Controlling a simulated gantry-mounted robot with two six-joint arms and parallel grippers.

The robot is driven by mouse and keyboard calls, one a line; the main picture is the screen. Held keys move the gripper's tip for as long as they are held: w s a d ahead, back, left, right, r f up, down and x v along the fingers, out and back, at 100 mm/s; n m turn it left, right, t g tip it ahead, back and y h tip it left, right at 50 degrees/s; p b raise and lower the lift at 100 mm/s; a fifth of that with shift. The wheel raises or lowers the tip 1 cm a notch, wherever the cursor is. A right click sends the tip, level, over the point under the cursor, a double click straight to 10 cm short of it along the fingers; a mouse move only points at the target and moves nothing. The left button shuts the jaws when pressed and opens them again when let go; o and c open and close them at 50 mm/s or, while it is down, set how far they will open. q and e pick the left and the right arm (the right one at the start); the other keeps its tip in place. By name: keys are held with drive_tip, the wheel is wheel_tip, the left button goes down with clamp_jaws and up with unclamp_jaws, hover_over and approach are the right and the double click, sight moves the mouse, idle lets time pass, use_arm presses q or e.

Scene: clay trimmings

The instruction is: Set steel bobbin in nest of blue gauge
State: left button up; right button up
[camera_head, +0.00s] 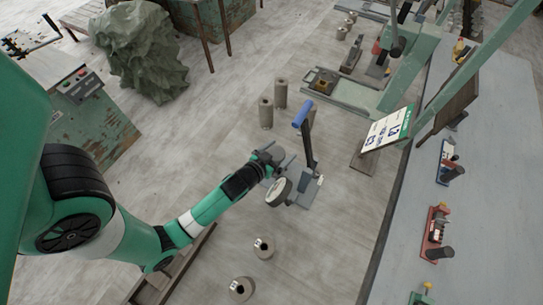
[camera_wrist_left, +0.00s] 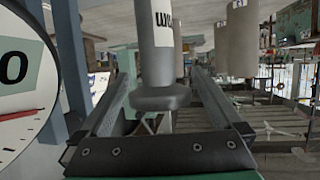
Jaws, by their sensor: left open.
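A gauge with a blue handle (camera_head: 303,117), a grey base (camera_head: 307,195) and a round white dial (camera_head: 279,191) stands near the middle of the head view. My left gripper (camera_head: 279,161) is open beside its upright, just above the dial. In the left wrist view a grey flanged cylinder (camera_wrist_left: 160,98) with a white label, probably the steel bobbin, stands out between the open fingers. Clear space shows on both sides, so it is not gripped. The dial (camera_wrist_left: 20,85) fills the left edge there. The nest is hidden. My right gripper is not visible.
Two taller grey cylinders (camera_head: 265,112) (camera_head: 280,92) stand behind the gauge. A sign (camera_head: 385,132) stands to the right. A grey bench (camera_head: 490,190) carries small blue and red fixtures.

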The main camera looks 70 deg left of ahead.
use_arm(q)
drive_tip(key=v, duration=1.1)
drive_tip(key=shift+s, duration=0.2)
drive_tip(key=shift+d+r, duration=0.1)
drive_tip(key=shift+d, duration=0.05)
